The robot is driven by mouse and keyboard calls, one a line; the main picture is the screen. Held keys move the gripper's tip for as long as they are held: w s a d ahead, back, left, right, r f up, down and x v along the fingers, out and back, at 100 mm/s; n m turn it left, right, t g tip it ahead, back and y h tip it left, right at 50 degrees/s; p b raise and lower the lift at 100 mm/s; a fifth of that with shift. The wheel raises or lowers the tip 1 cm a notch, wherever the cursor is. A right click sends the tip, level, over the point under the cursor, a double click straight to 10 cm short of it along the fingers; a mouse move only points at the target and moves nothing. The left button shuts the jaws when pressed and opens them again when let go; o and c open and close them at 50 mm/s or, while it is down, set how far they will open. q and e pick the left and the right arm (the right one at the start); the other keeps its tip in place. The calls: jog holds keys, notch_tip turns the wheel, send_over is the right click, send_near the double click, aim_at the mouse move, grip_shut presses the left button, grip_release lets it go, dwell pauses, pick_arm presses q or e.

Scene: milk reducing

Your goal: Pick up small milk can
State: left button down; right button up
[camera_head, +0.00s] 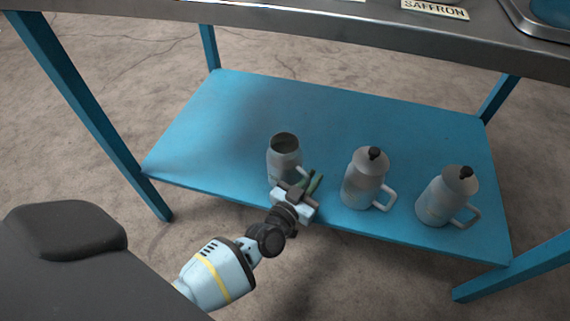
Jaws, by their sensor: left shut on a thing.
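A small grey milk can (284,155) with an open dark top stands at the front of the blue lower shelf (225,120), left of two lidded cans. Its handle shows at its lower right. My left gripper (309,184) is at the can's lower right side, by the handle, and is shut on it; the exact contact is partly hidden by the gripper body. The can looks upright. My right gripper is not in view.
Two grey lidded cans with handles, a middle one (365,180) and a right one (447,197), stand close by on the shelf. The steel tabletop (300,28) is above, with a saffron label (434,9). Blue legs (85,115) stand at the corners. The shelf's left and back are clear.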

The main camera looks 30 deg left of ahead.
aim_at(284, 155)
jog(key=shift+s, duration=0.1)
pick_arm(q)
jog(key=shift+r, duration=0.15)
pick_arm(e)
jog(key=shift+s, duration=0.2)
